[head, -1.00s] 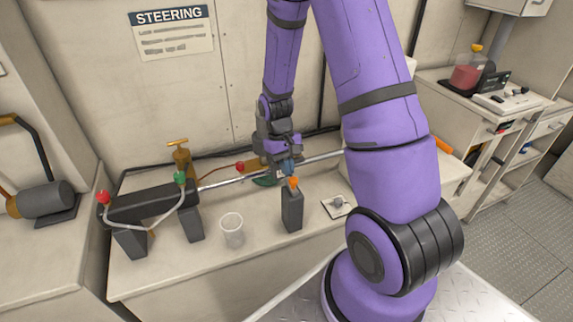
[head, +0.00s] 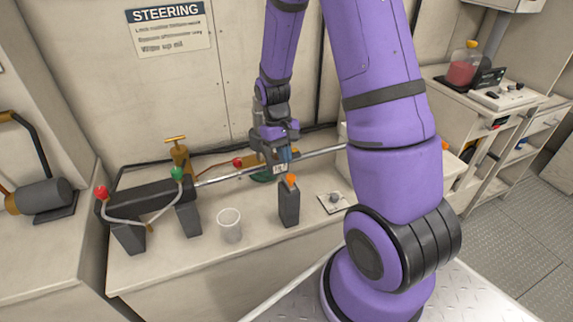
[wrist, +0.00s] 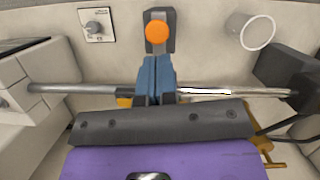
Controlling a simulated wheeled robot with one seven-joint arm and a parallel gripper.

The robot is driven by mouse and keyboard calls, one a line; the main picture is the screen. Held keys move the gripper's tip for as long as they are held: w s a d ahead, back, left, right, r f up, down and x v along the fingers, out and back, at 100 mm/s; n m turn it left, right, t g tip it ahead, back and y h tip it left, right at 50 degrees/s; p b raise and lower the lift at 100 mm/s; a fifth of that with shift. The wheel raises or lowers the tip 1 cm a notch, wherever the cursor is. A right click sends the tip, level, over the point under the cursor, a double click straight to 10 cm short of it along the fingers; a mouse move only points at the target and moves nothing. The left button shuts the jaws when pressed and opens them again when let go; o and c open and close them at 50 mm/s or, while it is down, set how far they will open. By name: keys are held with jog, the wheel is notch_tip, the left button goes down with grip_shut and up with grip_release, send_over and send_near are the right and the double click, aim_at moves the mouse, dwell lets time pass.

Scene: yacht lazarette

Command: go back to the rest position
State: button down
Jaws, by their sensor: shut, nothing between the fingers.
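I cannot tell whether the fingers touch the bottle. My arm is bent, with its forearm reaching down to the bench.
The metal rod (head: 225,174) runs from a black cylinder (head: 150,201) with red and green fittings. A clear cup (head: 229,226) and a small plate with a knob (head: 333,202) stand near the bottle. The bench front (head: 185,265) is clear.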

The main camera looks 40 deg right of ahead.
jog(key=s+a+r+t, duration=0.2)
jog(key=a+r, duration=0.1)
jog(key=r, duration=0.8)
jog(key=s+a+r+t, duration=0.2)
jog(key=r, duration=0.9)
jog(key=s+a+r+t, duration=0.2)
jog(key=s+r, duration=0.2)
jog(key=s, duration=0.2)
jog(key=s+a+r+n+t, duration=0.1)
jog(key=s+a+r+t, duration=0.1)
jog(key=s+r, duration=0.2)
jog(key=shift+s+r+t, duration=0.25)
jog(key=shift+s+t, duration=0.15)
jog(key=shift+s, duration=1.05)
